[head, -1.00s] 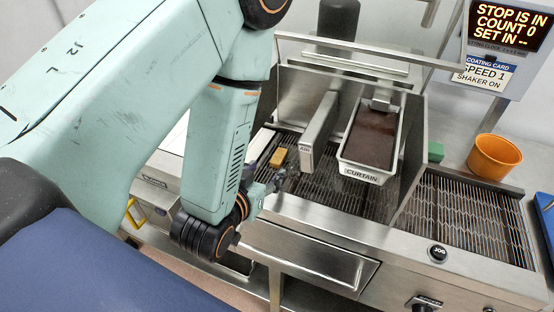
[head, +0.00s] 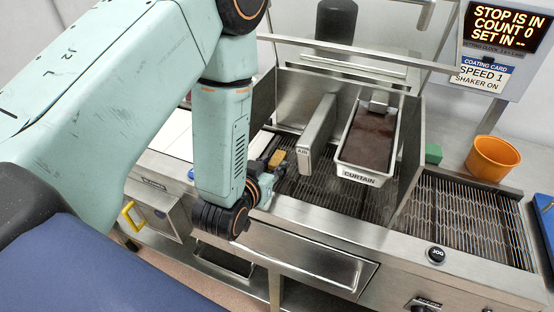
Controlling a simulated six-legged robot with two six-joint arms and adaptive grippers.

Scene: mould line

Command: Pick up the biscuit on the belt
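The biscuit (head: 277,157) is a small golden-brown block on the dark wire belt (head: 310,190), left of the AIR unit. My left gripper (head: 271,170) is at the belt's near left side, just in front of the biscuit in the head view. Its dark fingers are small and partly overlap the biscuit's near edge in the picture. I cannot tell whether they touch it or how wide they are apart. My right gripper is out of view.
The upright AIR unit (head: 316,135) and the CURTAIN trough (head: 345,172) with dark brown coating stand over the belt to the right. An orange bowl (head: 492,158) and a green block (head: 433,154) are further right. The display reads "STOP IS IN".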

